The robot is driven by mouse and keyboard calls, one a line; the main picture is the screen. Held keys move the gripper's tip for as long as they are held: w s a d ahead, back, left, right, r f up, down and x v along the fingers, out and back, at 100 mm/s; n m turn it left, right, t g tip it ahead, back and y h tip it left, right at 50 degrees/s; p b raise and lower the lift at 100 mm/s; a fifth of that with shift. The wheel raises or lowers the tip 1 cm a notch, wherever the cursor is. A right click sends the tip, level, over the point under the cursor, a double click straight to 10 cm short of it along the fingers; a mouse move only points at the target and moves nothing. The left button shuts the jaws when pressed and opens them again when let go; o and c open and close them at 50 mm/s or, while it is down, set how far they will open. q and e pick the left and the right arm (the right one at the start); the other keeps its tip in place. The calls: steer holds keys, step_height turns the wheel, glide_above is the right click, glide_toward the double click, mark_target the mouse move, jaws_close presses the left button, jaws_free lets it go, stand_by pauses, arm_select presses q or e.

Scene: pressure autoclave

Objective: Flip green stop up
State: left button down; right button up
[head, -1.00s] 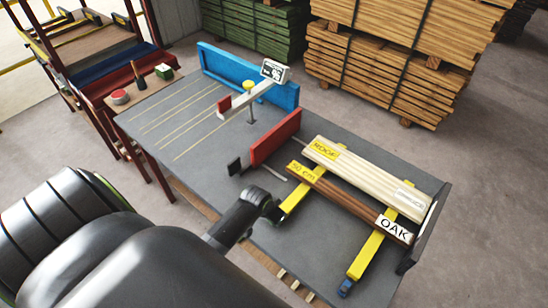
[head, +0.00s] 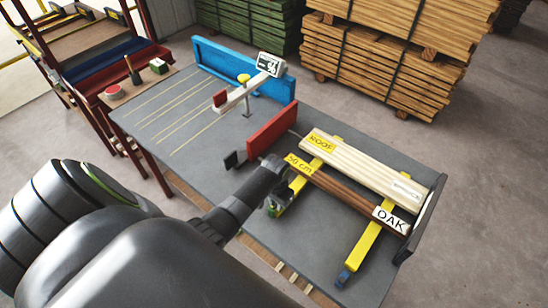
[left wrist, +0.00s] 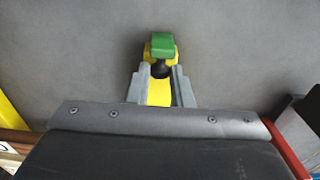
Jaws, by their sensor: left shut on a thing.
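The green stop (left wrist: 162,46) sits at the near end of a yellow bar (left wrist: 159,92), with a dark round knob at its near side. In the head view the green stop (head: 271,211) is small and partly covered by my left gripper (head: 274,200). In the left wrist view my left gripper's two grey fingers (left wrist: 158,85) lie on either side of the knob, shut on it. I cannot tell the exact tilt of the stop. My right gripper is not in view.
A brown plank (head: 345,191) marked OAK and pale boards (head: 365,168) lie across two yellow bars. A red fence (head: 271,131) and a blue fence (head: 235,70) stand farther back. The table's left half (head: 150,130) is mostly clear.

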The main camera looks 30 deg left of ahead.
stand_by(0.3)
arm_select(q)
steer(key=c, duration=1.3)
jaws_free()
steer(key=shift+w, duration=0.1)
steer(key=shift+r, duration=0.1)
steer(key=shift+r, duration=0.65)
step_height(320, 180, up, 16)
steer(key=shift+f, duration=0.1)
